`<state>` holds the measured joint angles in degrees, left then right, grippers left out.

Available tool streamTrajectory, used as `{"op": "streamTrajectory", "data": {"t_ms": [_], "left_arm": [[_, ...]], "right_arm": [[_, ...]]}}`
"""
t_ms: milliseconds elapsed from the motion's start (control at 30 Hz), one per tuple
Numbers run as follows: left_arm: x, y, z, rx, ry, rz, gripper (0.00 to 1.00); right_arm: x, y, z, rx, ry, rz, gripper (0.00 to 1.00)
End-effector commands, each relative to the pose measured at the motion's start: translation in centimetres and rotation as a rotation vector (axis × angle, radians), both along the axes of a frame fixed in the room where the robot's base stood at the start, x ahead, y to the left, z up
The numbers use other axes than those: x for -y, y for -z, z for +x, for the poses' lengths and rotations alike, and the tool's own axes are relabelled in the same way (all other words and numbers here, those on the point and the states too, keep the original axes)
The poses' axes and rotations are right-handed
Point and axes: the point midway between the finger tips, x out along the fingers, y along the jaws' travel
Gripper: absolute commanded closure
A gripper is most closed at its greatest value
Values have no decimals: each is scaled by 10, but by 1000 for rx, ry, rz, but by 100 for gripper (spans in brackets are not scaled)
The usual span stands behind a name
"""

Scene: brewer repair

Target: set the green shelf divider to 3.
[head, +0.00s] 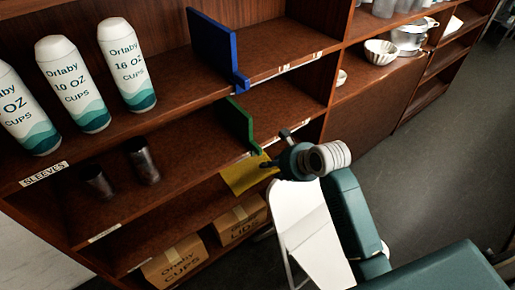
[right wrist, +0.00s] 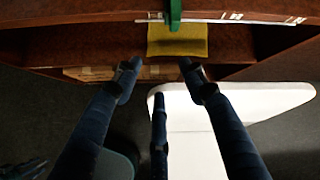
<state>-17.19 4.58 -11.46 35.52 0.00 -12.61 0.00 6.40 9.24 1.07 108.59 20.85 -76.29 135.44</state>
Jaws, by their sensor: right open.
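The green shelf divider (head: 238,125) stands upright on the middle shelf, its front end at the shelf's edge. In the right wrist view the green divider (right wrist: 175,14) shows at the top as a narrow strip, beyond my fingertips. My right gripper (head: 275,150) is in front of that shelf, just right of the divider's front end. In the wrist view my right gripper (right wrist: 158,75) has its fingers spread, nothing between them, apart from the divider. A white marked strip (head: 296,97) lies along the shelf edge; its numbers are too small to read. My left gripper is out of view.
A blue divider (head: 213,50) stands on the shelf above. A flat yellow piece (head: 248,173) shows below the green divider. Two dark cups (head: 143,161) stand left on the middle shelf. Boxes (head: 174,262) sit below, and a white surface (head: 302,225) stands under my right arm.

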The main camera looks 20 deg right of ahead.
Motion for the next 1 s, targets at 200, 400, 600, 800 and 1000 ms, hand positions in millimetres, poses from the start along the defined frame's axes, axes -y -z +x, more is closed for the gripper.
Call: {"op": "streamTrajectory", "data": {"t_ms": [200,400,600,800,1000], "left_arm": [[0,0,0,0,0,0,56],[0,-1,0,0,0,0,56],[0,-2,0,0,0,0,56],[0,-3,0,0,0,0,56],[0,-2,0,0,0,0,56]], "right_arm": [[5,-29,44,-25,298,296,58],[4,-28,57,-36,356,357,58],[-4,-4,79,-38,355,353,58],[-13,23,104,-36,355,351,58],[-19,38,119,-34,353,352,58]]}}
